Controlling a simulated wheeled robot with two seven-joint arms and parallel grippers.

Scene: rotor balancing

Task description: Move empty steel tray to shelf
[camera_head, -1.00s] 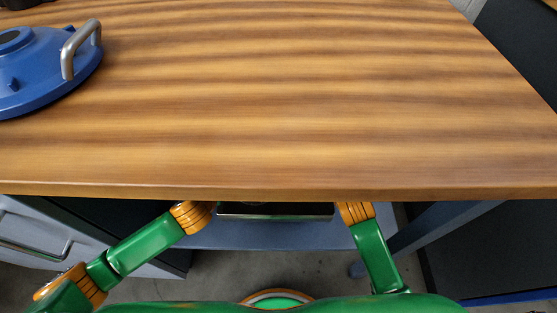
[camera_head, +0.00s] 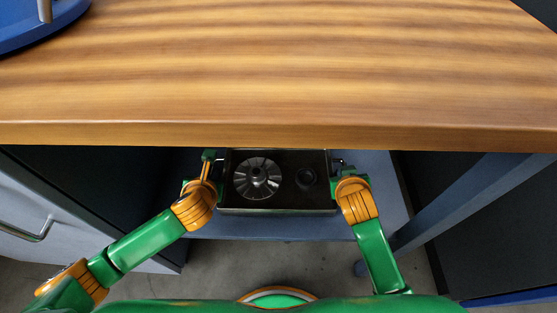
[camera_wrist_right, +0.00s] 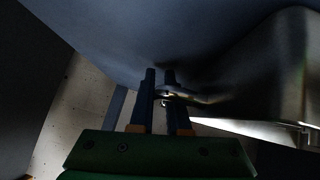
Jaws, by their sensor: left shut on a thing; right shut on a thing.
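A dark steel tray (camera_head: 290,211) is under the workbench top, over a blue-grey lower shelf (camera_head: 378,190). It is not empty: a finned silver rotor (camera_head: 257,178) and a small dark ring-shaped part (camera_head: 306,178) lie in it. My left gripper (camera_head: 209,162) is shut on the tray's left handle. My right gripper (camera_head: 341,168) is shut on the right handle; in the right wrist view its fingers (camera_wrist_right: 161,82) close around the metal handle (camera_wrist_right: 185,96), with the tray's side (camera_wrist_right: 285,75) to the right. Whether the tray touches the shelf I cannot tell.
The wooden bench top (camera_head: 290,75) overhangs the tray's far edge. A blue lidded housing (camera_head: 40,22) stands on it at upper left. A grey drawer cabinet (camera_head: 40,215) is at the left, and a blue-grey bench leg (camera_head: 455,195) slants at the right.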

